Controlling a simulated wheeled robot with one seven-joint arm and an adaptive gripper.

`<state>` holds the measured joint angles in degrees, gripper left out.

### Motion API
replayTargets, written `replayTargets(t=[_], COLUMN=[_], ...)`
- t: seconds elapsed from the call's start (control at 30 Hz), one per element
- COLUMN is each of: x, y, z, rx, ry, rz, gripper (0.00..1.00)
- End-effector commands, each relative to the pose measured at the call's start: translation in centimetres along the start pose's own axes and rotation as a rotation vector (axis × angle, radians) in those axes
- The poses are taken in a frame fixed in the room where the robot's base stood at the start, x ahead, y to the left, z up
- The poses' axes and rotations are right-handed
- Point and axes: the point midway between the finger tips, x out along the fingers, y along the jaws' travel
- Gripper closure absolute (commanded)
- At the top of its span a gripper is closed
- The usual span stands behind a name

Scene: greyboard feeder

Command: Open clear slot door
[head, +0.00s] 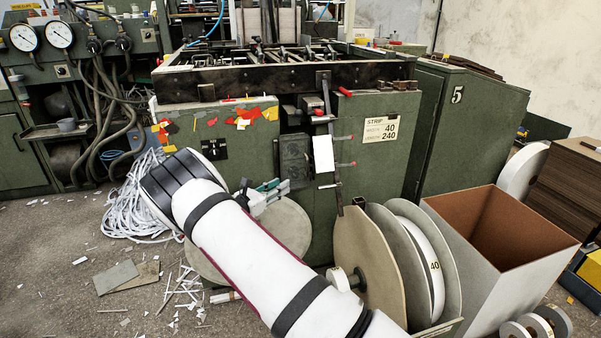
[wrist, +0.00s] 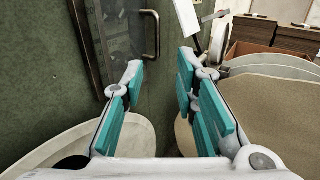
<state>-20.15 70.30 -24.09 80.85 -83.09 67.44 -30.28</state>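The clear slot door is a dark, see-through panel on the green machine front, left of the narrow vertical slot in the head view (head: 292,160). In the wrist view the door (wrist: 122,38) stands upright at upper left, and its bow-shaped metal handle (wrist: 155,34) is on its right side. The door looks shut, though its edge is hard to judge. My gripper (head: 272,190) is in front of the machine, low and left of the door. In the wrist view my gripper (wrist: 160,72) is open and empty, its teal pads apart. The handle shows beyond the fingertips, apart from them.
A pale round disc (head: 290,228) lies low beneath my gripper. Large reels (head: 382,255) and an open bin (head: 500,232) stand at right. A white card (head: 323,153) and red-tipped levers are right of the door. Paper strips litter the floor at left.

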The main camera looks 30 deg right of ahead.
Motion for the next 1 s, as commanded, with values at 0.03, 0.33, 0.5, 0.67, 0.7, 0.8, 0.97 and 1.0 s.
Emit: replayTargets(t=[0.03, 0.33, 0.5, 0.67, 0.7, 0.8, 0.97, 1.0], x=[0.1, 3.7, 7.1, 10.1, 10.8, 12.1, 13.4, 13.6], y=[0.2, 0.1, 0.1, 0.2, 0.2, 0.2, 0.2, 0.3], z=[-0.3, -0.4, -0.5, -0.4, -0.4, -0.4, -0.3, -0.3], rx=[-0.008, -0.009, -0.007, -0.008, -0.007, -0.008, -0.008, -0.008], ry=[-0.005, -0.007, -0.006, -0.006, -0.006, -0.005, -0.005, -0.005], rz=[0.006, 0.005, 0.004, 0.005, 0.006, 0.006, 0.007, 0.007], gripper=[0.73, 0.73, 0.73, 0.73, 0.73, 0.73, 0.73, 0.73])
